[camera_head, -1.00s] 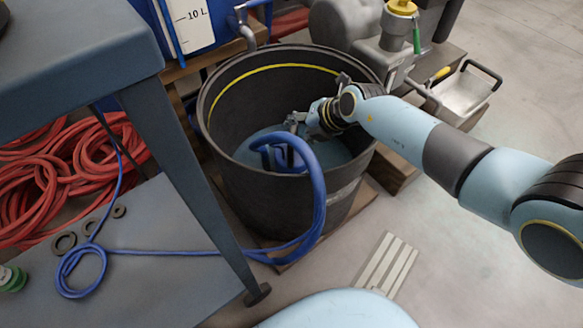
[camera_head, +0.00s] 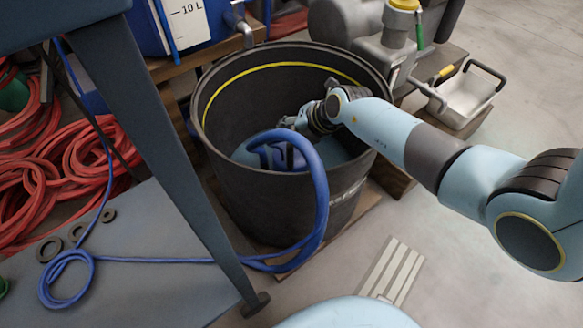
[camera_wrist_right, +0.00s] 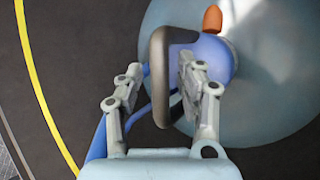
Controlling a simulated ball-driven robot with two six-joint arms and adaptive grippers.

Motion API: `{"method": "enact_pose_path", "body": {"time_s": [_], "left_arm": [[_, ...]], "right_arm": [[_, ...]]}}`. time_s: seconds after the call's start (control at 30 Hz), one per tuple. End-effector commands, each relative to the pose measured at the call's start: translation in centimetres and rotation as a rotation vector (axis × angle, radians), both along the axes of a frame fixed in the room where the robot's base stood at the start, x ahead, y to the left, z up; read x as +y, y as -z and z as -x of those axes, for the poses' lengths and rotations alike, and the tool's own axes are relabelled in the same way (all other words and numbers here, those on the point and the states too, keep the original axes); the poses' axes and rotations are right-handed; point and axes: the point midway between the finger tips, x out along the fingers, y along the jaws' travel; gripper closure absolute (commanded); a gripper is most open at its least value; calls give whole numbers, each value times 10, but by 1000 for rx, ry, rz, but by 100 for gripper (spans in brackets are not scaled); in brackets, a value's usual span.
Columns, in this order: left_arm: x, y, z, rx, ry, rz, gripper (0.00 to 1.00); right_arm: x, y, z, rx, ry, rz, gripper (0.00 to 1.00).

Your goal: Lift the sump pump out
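The blue sump pump (camera_head: 268,152) sits low inside a black tub (camera_head: 230,195), partly hidden by the hose. A thick blue hose (camera_head: 320,195) arches from it over the tub's front rim. In the wrist view the pump's blue body (camera_wrist_right: 218,52) shows with its dark handle loop (camera_wrist_right: 158,75) and an orange part (camera_wrist_right: 212,18). My right gripper (camera_head: 287,124) reaches down into the tub at the pump. In the wrist view the right gripper (camera_wrist_right: 160,78) has its fingers apart, with the handle between them; contact is unclear. My left gripper is out of view.
A dark table (camera_head: 60,15) with a leg stands at the left, near the tub. Red hoses (camera_head: 85,175) lie coiled behind it. A blue tank (camera_head: 160,25) and grey machinery (camera_head: 340,22) stand behind the tub. A metal tray (camera_head: 465,95) lies right. Open floor is at right.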

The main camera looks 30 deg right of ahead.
Motion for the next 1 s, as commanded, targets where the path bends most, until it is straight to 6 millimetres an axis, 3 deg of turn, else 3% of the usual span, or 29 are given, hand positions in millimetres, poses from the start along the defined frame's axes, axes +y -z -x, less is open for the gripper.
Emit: {"method": "enact_pose_path", "body": {"time_s": [0.03,0.27,1.0], "left_arm": [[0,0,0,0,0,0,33],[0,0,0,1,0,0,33],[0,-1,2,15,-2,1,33]], "right_arm": [[0,0,0,0,0,0,72],[0,0,0,0,0,0,100],[0,-6,-3,-9,0,1,100]]}}
